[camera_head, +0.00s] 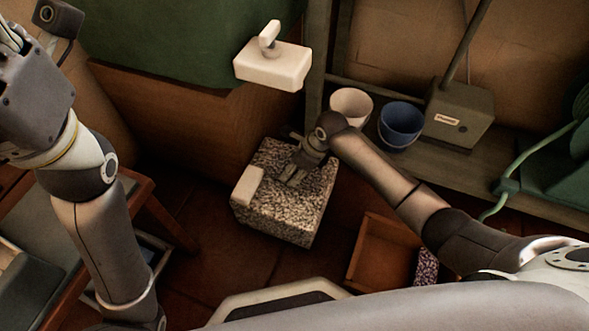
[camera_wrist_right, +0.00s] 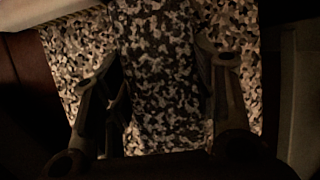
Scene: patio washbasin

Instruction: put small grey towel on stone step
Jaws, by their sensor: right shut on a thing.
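The stone step (camera_head: 300,215) is a speckled block on the floor in the middle of the head view. It fills much of the right wrist view (camera_wrist_right: 62,65) as a paler speckled surface. My right gripper (camera_head: 292,177) is low over its top, pointing down. In the right wrist view its fingers (camera_wrist_right: 160,115) are shut on a darker grey speckled piece, which I take for the small grey towel (camera_wrist_right: 158,65). I cannot tell whether it touches the step. My left gripper (camera_head: 12,38) is at the top left edge, partly cut off, away from the step.
A pale block (camera_head: 248,186) lies on the step's left edge. A white block with a knob (camera_head: 272,68) is above. A cream pot (camera_head: 350,104), a blue pot (camera_head: 401,124) and a grey box (camera_head: 459,113) stand behind. A wooden crate (camera_head: 378,250) is at right.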

